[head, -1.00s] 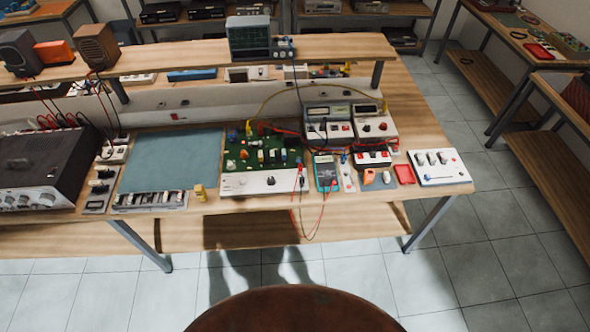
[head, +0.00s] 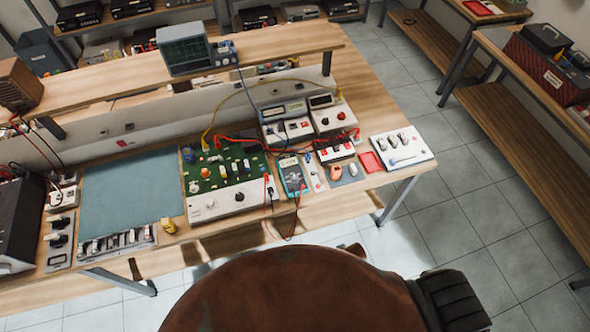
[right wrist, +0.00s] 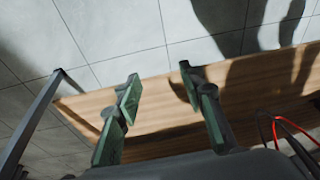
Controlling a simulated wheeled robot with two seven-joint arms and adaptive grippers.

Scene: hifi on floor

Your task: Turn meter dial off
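The meter (head: 292,176), a small teal handheld unit with a dial too small to read, lies near the front edge of the workbench (head: 372,92). Red and black leads run from it and hang over the edge. My right gripper (right wrist: 158,85) shows in the right wrist view with its two green-padded fingers apart and nothing between them. Below it are the bench's lower wooden shelf and the floor. It is away from the meter, which that view does not show. My left gripper is not in either view.
A green circuit board on a white box (head: 232,202) is left of the meter. A white control box (head: 402,149) and a red tray (head: 371,162) are to the right. A blue-grey mat (head: 130,200) lies further left. Tiled floor (head: 480,200) is open on the right.

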